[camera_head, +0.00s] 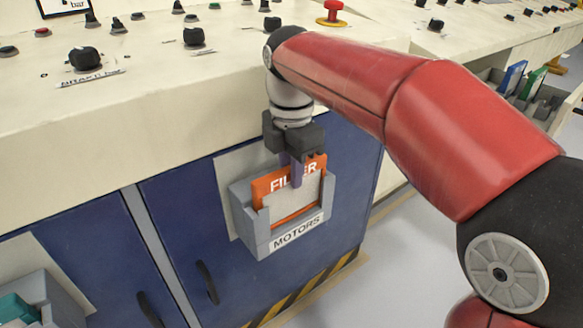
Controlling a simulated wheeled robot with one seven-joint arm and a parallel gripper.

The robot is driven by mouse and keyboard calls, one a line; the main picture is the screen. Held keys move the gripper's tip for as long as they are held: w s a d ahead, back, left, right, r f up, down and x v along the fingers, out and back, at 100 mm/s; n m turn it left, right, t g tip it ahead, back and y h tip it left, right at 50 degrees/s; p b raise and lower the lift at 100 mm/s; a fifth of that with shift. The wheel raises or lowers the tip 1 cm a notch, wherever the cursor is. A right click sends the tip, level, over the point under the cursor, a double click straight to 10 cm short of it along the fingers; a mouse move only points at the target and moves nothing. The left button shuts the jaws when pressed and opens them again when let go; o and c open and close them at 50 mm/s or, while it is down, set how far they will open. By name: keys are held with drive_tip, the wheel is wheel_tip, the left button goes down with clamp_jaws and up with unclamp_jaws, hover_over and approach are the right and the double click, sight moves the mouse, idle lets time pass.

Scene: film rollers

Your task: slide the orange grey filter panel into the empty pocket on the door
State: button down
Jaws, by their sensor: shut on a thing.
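The filter panel (262,187) has an orange frame, a grey middle and the word FILTER along its top. It stands upright in the grey pocket (246,225) labelled MOTORS, on the blue door (350,170). The pocket's front lip and side walls surround its lower part. My gripper (294,174) is shut on the panel's top edge from above, with one finger in front of the lettering. The far finger and the panel's bottom edge are hidden, so I cannot tell if it touches the pocket floor.
The cream console (150,120) overhangs the doors and carries knobs and a red button (331,12). Another grey pocket (45,295) with a teal item is at lower left. Door handles (207,282) stick out. A bin with blue and green panels (515,80) is at right.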

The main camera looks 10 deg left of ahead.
drive_tip(key=c, duration=1.3)
unclamp_jaws()
drive_tip(key=shift+o, duration=0.2)
wheel_tip(320, 180, up, 8)
drive_tip(key=shift+f+p, duration=0.2)
drive_tip(key=shift+p, duration=1)
drive_tip(key=shift+r, duration=0.1)
